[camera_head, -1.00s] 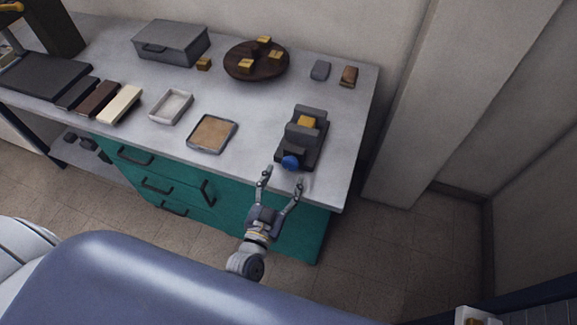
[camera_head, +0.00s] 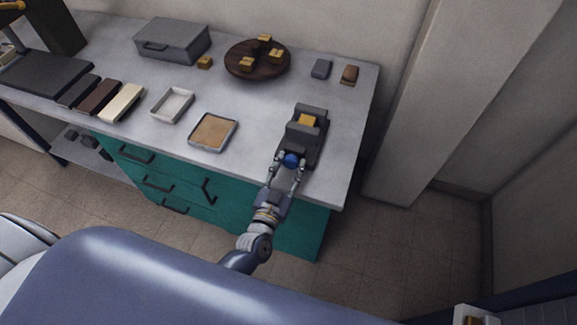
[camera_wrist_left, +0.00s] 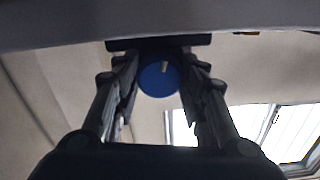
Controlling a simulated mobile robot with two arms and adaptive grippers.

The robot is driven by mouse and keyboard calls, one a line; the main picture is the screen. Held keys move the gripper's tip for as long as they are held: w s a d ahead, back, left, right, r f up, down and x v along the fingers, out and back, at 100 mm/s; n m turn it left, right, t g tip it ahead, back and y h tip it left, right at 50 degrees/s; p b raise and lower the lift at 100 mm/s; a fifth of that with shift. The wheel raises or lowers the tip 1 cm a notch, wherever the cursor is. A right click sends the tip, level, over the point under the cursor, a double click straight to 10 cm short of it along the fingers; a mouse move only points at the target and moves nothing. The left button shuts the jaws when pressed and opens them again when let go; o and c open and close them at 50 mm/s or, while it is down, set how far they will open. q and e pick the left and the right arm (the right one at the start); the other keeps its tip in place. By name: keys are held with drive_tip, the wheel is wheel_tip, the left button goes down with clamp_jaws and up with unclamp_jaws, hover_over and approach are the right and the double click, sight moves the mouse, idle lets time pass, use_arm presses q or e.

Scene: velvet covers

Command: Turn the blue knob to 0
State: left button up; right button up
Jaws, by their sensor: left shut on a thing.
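The blue knob (camera_head: 291,160) is on the front of a dark grey device (camera_head: 312,138) near the right front edge of the counter. A yellow block (camera_head: 308,120) sits in the device. My left gripper (camera_head: 287,165) is at the knob, with a finger on either side, shut on it. In the left wrist view the round blue knob (camera_wrist_left: 158,76) faces me between the fingers (camera_wrist_left: 160,90), with a pale pointer mark near its top. No numbers are readable around the knob. My right gripper is not in view.
A wooden-bottomed tray (camera_head: 213,133) and a white tray (camera_head: 172,105) lie left of the device. A round brown board (camera_head: 257,60) with yellow blocks and a grey box (camera_head: 171,40) stand behind. The counter (camera_head: 255,115) is bare between the trays and device.

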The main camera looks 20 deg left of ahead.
use_arm(q)
drive_tip(key=shift+n, duration=1.8)
drive_tip(key=n+b, duration=0.1)
drive_tip(key=n, duration=0.5)
drive_tip(key=n+b, duration=0.1)
drive_tip(key=n, duration=0.4)
drive_tip(key=shift+n+b, duration=0.4)
drive_tip(key=n+b, duration=0.1)
drive_tip(key=n, duration=0.4)
drive_tip(key=shift+b, duration=0.35)
drive_tip(key=shift+n, duration=0.4)
